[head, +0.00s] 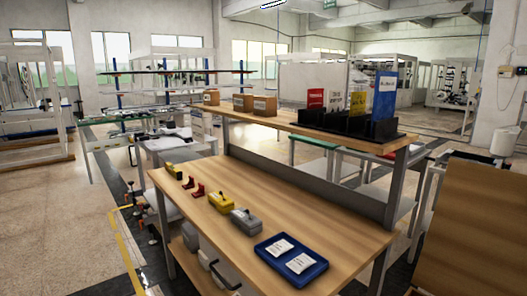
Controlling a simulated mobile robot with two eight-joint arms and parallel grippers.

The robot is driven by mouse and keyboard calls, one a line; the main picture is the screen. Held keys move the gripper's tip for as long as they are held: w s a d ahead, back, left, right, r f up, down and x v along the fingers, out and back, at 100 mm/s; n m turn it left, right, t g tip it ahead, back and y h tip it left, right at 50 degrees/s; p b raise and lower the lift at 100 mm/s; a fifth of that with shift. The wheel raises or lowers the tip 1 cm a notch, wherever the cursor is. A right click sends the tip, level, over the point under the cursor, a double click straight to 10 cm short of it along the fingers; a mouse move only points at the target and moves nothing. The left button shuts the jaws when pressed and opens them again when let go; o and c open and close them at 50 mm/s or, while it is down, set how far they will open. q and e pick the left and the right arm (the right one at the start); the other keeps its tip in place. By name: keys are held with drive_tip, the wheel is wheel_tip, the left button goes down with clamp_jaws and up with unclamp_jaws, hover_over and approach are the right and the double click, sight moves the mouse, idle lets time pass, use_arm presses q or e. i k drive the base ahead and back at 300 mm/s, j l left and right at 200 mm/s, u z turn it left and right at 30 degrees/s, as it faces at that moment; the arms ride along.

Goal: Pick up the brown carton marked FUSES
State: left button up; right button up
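Small brown cartons stand on the raised shelf of the wooden workbench. One carton (211,97) is at the shelf's far left end. Two more stand close together to its right, a left one (242,103) and a right one (264,105). Their labels are too small to read, so I cannot tell which is marked FUSES. Neither of my grippers is in view.
The raised shelf (290,122) also holds red, yellow and blue binders in a black rack (372,128). The lower bench top (300,215) carries a blue tray (265,247), a grey-yellow case (245,221), yellow boxes and red items. Floor at left (60,210) is open.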

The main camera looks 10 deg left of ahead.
sight(243, 103)
drive_tip(key=i+j+z, duration=0.1)
drive_tip(key=j, duration=0.25)
drive_tip(key=i+j+z, duration=0.1)
drive_tip(key=i+j, duration=0.4)
drive_tip(key=j, duration=0.2)
drive_tip(key=i+j+z, duration=0.15)
drive_tip(key=j, duration=0.2)
drive_tip(key=i+j+z, duration=0.1)
drive_tip(key=j, duration=0.3)
drive_tip(key=i, duration=0.1)
